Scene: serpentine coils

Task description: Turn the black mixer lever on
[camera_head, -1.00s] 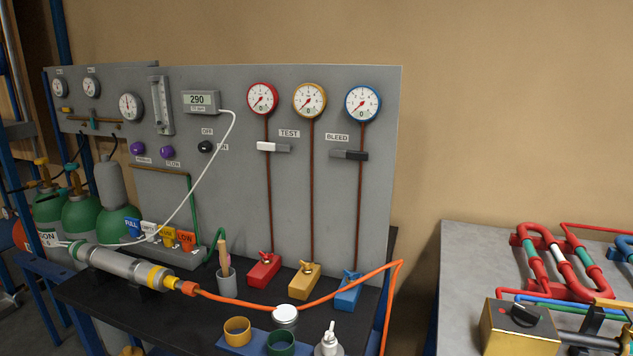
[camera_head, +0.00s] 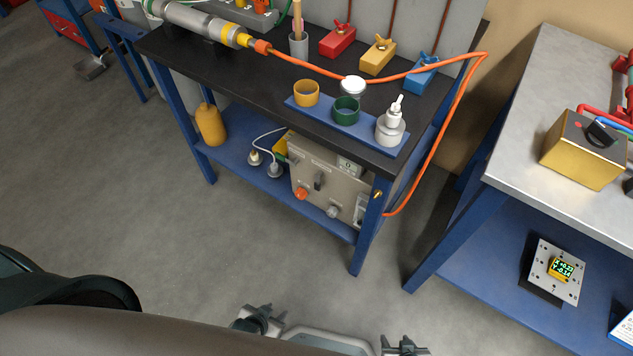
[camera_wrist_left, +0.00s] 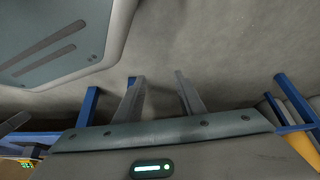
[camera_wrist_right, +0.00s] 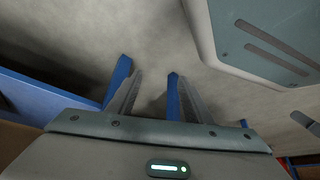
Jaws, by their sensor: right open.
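A small dark upright lever (camera_head: 319,180) is on the front of a beige machine (camera_head: 330,165) on the blue lower shelf. I cannot read a label that marks it as the mixer lever. A black knob (camera_head: 600,133) sits on a gold box at the right; its role is also unclear. My left gripper (camera_head: 258,320) is low at the bottom of the head view, and its fingers stand apart and empty in the left wrist view (camera_wrist_left: 158,95). My right gripper (camera_head: 405,345) is low to its right, open and empty in the right wrist view (camera_wrist_right: 155,95). Both are well short of the bench.
The black bench top (camera_head: 190,50) holds a blue tray (camera_head: 318,112) with cups and a bottle. An orange hose (camera_head: 455,120) hangs by its right end. A grey table (camera_head: 540,90) stands at the right. The floor (camera_head: 180,235) before the bench is clear.

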